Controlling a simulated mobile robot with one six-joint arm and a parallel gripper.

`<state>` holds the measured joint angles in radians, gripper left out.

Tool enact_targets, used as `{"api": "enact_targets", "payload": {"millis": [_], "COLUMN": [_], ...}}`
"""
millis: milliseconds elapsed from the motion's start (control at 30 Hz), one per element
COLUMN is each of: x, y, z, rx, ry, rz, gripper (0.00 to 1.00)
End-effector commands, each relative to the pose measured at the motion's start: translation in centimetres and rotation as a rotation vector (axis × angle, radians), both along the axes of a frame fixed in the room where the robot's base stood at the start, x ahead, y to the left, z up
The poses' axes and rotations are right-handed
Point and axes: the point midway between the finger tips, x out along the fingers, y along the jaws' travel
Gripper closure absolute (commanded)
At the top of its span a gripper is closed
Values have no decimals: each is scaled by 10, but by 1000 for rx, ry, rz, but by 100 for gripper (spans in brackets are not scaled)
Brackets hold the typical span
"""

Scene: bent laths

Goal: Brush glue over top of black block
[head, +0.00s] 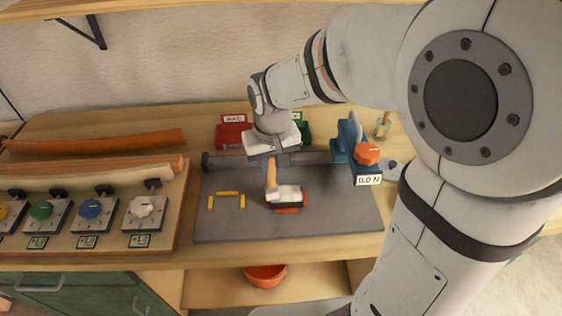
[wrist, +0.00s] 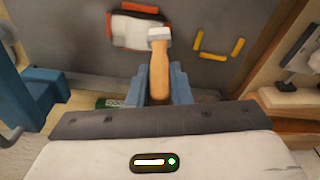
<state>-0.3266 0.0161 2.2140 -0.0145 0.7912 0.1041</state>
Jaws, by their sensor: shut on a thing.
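My gripper (head: 270,163) is shut on the wooden handle of a glue brush (head: 271,174). In the wrist view the handle runs forward from between the jaws of the gripper (wrist: 159,82), and the brush (wrist: 159,65) ends in a pale head. The head is over the near right part of the black block, close to its top; I cannot tell whether it touches. The block (head: 288,192) lies on the grey mat, its top mostly covered in white, with dark edges showing. It also shows in the wrist view (wrist: 130,28), with orange-red strips along its sides.
Yellow strips (head: 228,193) mark an empty outline left of the block on the grey mat (head: 330,215). A blue clamp (head: 345,140) with an orange knob and a "0.0 N" display stands right. Red (head: 232,134) and green boxes stand behind. Wooden laths (head: 95,145) and a knob panel are left.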

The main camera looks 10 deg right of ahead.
Motion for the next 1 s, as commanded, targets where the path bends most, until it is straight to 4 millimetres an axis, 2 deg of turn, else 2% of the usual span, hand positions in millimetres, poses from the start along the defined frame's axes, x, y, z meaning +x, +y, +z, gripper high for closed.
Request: {"api": "enact_targets", "payload": {"millis": [167,500,767,1000], "x": [0,0,-1,-2], "y": [1,-29,-38,-58], "z": [0,-1,-1,-2], "rx": [0,-1,-1,0], "ry": [0,-1,-1,0], "rz": [-1,-2,0,-4], "gripper": [100,100,100,100]}}
